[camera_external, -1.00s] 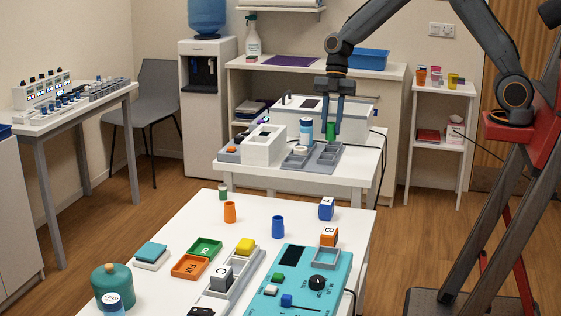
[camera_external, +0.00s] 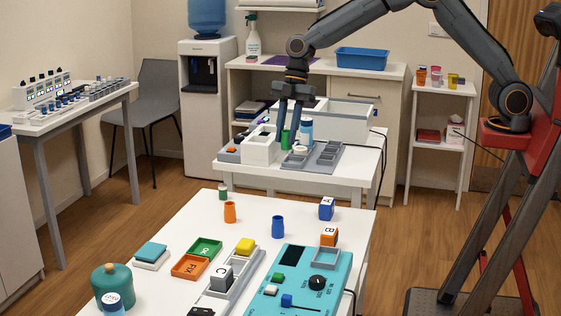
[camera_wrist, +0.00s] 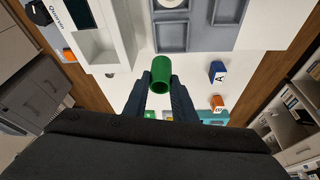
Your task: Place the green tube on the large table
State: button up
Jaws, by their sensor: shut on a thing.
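My gripper (camera_external: 290,112) is shut on the green tube (camera_external: 285,139), over the smaller back table (camera_external: 352,178). In the wrist view the tube (camera_wrist: 165,84) sits between my two fingertips, with its open end showing. Its height above the surface is hard to tell. In the external view it appears between a white box with an opening (camera_external: 261,148) and a blue-and-white bottle (camera_external: 306,130). The larger white table (camera_external: 195,226) stands nearer the camera, with several objects on it.
On the near table are an orange tube (camera_external: 230,212), a blue tube (camera_external: 278,227), lettered cubes and a teal panel (camera_external: 300,280). Its far left area is fairly clear.

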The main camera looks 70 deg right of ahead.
jog(key=w+a+f+m, duration=0.1)
jog(key=w+a+f, duration=0.1)
jog(key=a, duration=0.5)
jog(key=w+a+f+m, duration=0.1)
jog(key=w+a+f, duration=0.15)
jog(key=a, duration=0.45)
jog(key=shift+t, duration=0.4)
notch_tip(320, 180, down, 9)
jog(key=p, duration=0.2)
jog(key=shift+w+p, duration=0.1)
jog(key=shift+p, duration=0.2)
jog(key=shift+f, duration=0.25)
jog(key=shift+f, duration=0.2)
jog(key=o, duration=0.8)
jog(key=shift+o, duration=1.1)
jog(key=shift+r, duration=0.2)
